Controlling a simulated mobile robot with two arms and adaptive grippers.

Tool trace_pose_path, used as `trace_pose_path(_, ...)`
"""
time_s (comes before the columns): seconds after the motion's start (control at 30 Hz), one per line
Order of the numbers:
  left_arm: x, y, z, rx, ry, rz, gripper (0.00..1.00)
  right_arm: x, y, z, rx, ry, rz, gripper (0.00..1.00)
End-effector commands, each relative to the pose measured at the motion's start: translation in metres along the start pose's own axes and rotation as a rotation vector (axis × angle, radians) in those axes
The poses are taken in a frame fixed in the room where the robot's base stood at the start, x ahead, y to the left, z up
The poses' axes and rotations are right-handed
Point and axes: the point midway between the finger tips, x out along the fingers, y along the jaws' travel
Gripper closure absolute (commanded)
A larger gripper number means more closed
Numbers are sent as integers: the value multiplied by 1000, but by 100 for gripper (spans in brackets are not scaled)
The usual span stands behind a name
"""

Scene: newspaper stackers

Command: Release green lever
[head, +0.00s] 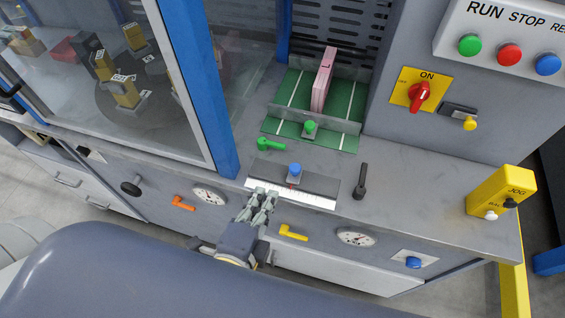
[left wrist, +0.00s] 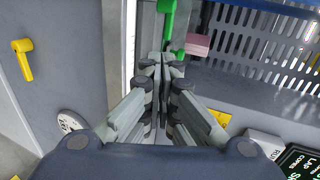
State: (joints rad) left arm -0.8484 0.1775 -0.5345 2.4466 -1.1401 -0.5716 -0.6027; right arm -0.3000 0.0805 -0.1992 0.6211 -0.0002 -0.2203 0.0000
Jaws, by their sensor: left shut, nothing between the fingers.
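In the left wrist view a green lever-like part (left wrist: 168,15) shows at the top, just beyond the fingertips. My left gripper (head: 263,191) is over the front edge of the machine top, below and apart from the green lever in the head view. Its fingers are together and empty, as they also appear in the left wrist view (left wrist: 163,62). My right gripper is not in view.
A ruler plate (head: 322,186) with a blue knob (head: 295,169) lies near my fingertips. A black lever (head: 361,180) stands to its right. A green tray (head: 347,126) with a pink stack (head: 323,80) is behind. A blue post (head: 203,90) rises at left; orange and yellow levers are on the front.

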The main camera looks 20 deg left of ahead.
Motion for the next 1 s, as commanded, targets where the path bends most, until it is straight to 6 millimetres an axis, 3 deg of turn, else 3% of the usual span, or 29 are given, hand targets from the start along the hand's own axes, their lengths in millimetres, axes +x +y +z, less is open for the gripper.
trace_pose_path(0.2, -6, 5, 10, 52, 2, -14, 100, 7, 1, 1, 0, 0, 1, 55)
trace_pose_path(0.63, -5, 3, 10, 54, 4, -16, 100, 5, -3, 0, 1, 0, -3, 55)
trace_pose_path(0.77, 3, 2, 10, 54, 3, -18, 100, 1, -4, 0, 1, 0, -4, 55)
trace_pose_path(1.0, 34, 0, 10, 54, 4, -18, 100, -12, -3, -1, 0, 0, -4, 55)
